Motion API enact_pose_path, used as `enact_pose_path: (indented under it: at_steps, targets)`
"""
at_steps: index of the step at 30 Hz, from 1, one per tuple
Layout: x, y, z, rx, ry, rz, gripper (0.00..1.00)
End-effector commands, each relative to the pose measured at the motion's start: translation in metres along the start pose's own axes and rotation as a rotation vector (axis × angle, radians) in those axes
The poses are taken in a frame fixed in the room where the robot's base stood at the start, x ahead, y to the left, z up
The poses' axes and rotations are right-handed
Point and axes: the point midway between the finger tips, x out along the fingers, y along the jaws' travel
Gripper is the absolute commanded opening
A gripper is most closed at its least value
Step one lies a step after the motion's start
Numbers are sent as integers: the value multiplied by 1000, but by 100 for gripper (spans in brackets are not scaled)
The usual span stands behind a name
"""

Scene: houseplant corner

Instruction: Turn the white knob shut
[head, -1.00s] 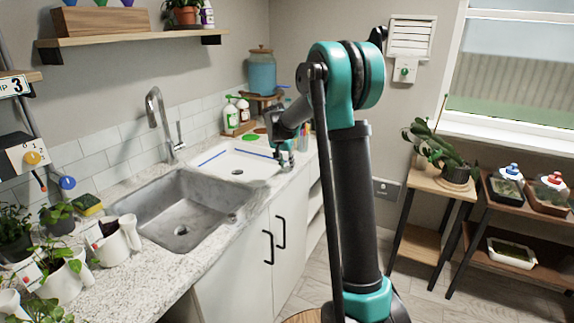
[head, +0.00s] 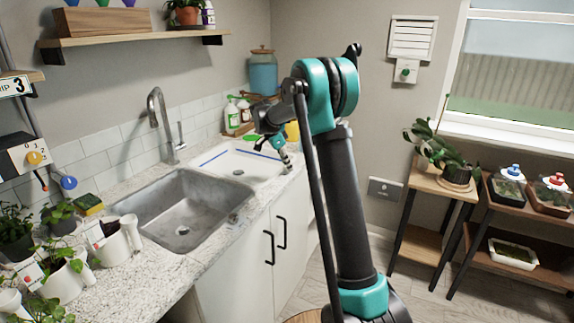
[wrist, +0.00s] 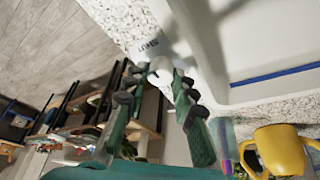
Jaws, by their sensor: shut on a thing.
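The knob's turn angle cannot be told.
A yellow mug (wrist: 280,150) stands close to the right finger in the wrist view. A grey sink (head: 165,205) lies left of the basin. Potted plants and a white pitcher (head: 118,240) crowd the counter's left end. Plant stands are at the right.

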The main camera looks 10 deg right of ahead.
Motion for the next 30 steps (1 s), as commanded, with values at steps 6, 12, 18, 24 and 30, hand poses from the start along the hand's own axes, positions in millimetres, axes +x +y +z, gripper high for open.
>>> enact_pose_path:
  at_steps: [6,12,18,24,30]
  targets:
    - [0,-1,0,49,-1,20,0]
    - [0,-1,0,61,-1,24,0]
    - [0,-1,0,61,-1,24,0]
    - [0,-1,0,61,-1,25,39]
    - [0,-1,0,60,-1,25,46]
